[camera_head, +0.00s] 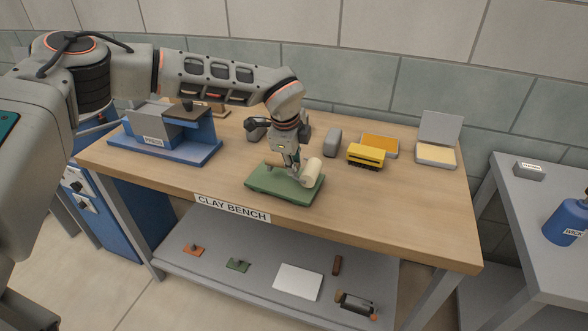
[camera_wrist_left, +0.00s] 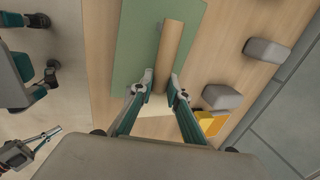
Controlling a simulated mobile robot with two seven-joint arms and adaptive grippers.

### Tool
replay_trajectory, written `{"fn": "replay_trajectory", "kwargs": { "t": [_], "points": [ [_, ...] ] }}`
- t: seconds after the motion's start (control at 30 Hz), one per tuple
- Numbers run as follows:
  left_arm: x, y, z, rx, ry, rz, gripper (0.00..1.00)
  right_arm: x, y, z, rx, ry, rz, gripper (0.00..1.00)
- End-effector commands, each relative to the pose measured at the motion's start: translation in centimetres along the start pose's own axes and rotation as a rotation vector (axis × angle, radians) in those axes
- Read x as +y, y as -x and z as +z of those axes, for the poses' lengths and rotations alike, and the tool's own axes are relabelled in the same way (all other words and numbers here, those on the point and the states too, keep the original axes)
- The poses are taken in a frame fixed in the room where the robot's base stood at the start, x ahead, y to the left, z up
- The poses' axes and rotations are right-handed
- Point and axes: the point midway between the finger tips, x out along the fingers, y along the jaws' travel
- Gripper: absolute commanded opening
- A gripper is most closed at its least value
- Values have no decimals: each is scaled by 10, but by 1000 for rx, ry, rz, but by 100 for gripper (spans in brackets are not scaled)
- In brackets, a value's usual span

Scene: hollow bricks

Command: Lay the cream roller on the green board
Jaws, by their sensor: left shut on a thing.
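The cream roller (camera_head: 312,172) is in the grip of my left gripper (camera_head: 298,174), over the right part of the green board (camera_head: 262,182). In the left wrist view the roller (camera_wrist_left: 172,45) runs between the two fingers (camera_wrist_left: 163,86), with the green board (camera_wrist_left: 135,45) behind it. I cannot tell whether the roller touches the board. The board lies near the front edge of the bench, and the gripper hides part of it. Part of my right arm seems to show at the left of the wrist view; its jaws are unclear.
The wooden bench (camera_head: 405,215) holds a blue-based press (camera_head: 165,150) at left, grey blocks (camera_head: 333,142), a yellow brush-like block (camera_head: 366,155) and an open box (camera_head: 436,153) at right. The bench right of the board is clear. A lower shelf (camera_head: 235,285) holds small items.

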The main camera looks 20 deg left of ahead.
Motion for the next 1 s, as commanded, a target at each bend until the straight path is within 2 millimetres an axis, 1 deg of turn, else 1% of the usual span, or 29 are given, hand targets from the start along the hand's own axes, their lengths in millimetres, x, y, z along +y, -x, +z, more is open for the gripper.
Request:
{"fn": "replay_trajectory", "kwargs": {
  "t": [0.03,0.13,0.37,0.53,0.57,0.6,1.0],
  "points": [
    [3,-8,0,0,0,1,0,0,1,-2,1,-1,0,0],
    [6,-17,-1,1,-2,-1,0,0,1,-3,3,-1,0,0],
    [6,-19,-1,1,-1,-1,0,0,1,-5,6,-2,0,0],
    [7,-23,-1,2,0,-1,0,-1,-1,-1,4,-2,0,0],
    [8,-22,0,1,0,0,24,-1,-1,-1,4,-2,0,0],
    [7,-22,0,1,0,0,32,-1,0,-2,4,-2,0,0],
    [6,-19,0,1,-1,-1,32,0,1,-3,3,-2,0,0]
  ]
}}
